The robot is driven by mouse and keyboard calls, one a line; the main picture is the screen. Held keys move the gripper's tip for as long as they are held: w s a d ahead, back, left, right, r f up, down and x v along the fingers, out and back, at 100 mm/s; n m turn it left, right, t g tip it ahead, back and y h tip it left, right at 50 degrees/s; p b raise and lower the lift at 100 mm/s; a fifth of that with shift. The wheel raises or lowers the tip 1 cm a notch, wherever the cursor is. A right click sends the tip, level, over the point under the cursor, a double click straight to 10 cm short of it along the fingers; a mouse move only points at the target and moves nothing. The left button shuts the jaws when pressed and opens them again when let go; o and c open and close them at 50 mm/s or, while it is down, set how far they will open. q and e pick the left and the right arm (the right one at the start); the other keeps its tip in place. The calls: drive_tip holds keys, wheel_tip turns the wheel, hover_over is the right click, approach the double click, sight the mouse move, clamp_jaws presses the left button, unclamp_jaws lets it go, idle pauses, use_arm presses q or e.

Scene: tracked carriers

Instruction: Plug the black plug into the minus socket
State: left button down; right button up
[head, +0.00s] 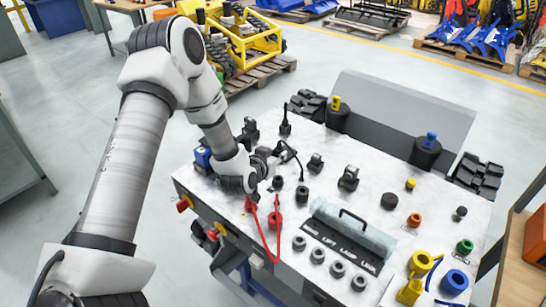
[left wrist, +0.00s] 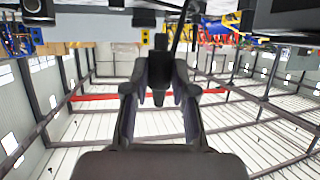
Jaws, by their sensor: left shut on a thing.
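My left gripper (head: 273,158) is over the near left part of the worktop. It is shut on the black plug (left wrist: 159,72), which sits between the two fingers in the left wrist view, with a black cable running up from it. In the head view the plug is mostly hidden by the gripper, and a thin black cable (head: 295,156) arcs beside it. Two short black round pieces, one (head: 278,183) just below the gripper and one (head: 302,193) to its right, stand on the top. I cannot read which is the minus socket. My right gripper is not in view.
Black clamp-like parts (head: 348,178) stand farther right.

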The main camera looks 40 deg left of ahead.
use_arm(q)
wheel_tip(320, 180, down, 5)
drive_tip(key=b, duration=0.4)
drive_tip(key=shift+a, duration=0.1)
drive_tip(key=shift+f+b, duration=0.3)
drive_tip(key=shift+f, duration=0.2)
drive_tip(key=shift+r, duration=0.1)
idle(0.6)
drive_tip(key=shift+f, duration=0.25)
